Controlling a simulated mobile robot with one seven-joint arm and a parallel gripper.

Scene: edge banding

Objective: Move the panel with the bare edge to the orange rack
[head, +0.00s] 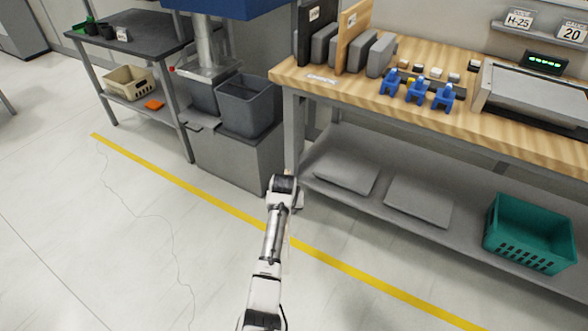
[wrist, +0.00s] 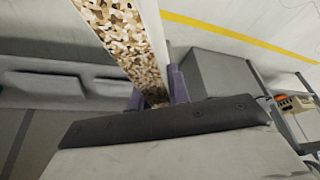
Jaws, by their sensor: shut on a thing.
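In the wrist view my gripper (wrist: 157,93) is shut on a panel (wrist: 130,45), with one dark finger on each side of it. The panel's long edge faces the camera and shows bare speckled chipboard between pale faces. Its far end runs out of the top of the picture. In the head view my arm reaches forward to the front left corner of the workbench; its fingers and the held panel are mostly hidden behind the wrist. I cannot make out an orange rack in either view.
The wooden workbench (head: 424,112) carries upright grey and tan panels (head: 352,35), blue clamps (head: 417,91) and a grey machine. Its lower shelf holds a teal crate (head: 530,235). A grey bin (head: 248,105) stands left of it.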

